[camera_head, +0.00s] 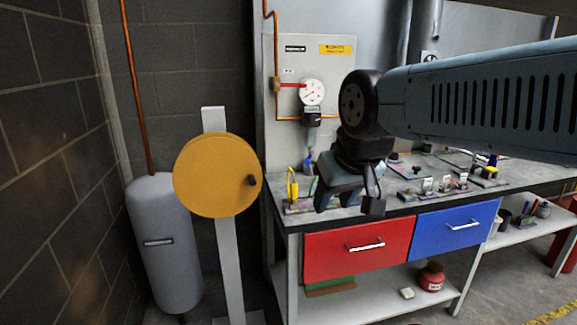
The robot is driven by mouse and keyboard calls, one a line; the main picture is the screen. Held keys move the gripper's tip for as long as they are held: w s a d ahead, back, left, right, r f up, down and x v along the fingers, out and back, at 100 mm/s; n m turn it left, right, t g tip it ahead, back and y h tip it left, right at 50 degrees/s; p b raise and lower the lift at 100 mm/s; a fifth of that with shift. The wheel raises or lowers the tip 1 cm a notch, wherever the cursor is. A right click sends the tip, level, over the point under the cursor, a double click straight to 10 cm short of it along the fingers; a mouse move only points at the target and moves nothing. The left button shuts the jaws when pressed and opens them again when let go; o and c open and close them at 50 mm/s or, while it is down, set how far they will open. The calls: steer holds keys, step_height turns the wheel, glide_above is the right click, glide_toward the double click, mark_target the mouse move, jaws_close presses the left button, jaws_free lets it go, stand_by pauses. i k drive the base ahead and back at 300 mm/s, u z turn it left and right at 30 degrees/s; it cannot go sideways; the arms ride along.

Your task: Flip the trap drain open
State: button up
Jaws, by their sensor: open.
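Copper pipework runs down and across the pale wall panel (331,60). A brass valve with a red lever (291,85) sits on it, the lever lying level. Right of the lever is a round white gauge (312,92), with a small dark block (312,118) below it on the pipe. I cannot tell for sure which small part is the trap drain. My gripper (350,200) hangs with its fingers downward in front of the workbench, below and right of the gauge. It is open, with nothing seen between the fingers, and apart from the pipework.
The workbench (405,207) carries several small tools and has red (358,250) and blue (454,228) drawers. A yellow disc (217,175) on a white post and a grey tank (165,245) stand at left. My arm hides part of the back wall.

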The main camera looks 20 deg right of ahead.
mark_target(308, 161)
steer(key=u, duration=0.35)
steer(key=i, duration=1.15)
steer(key=z, duration=2.35)
steer(key=k, duration=0.25)
steer(key=u, duration=0.85)
steer(key=i, duration=0.2)
steer(key=z, duration=0.15)
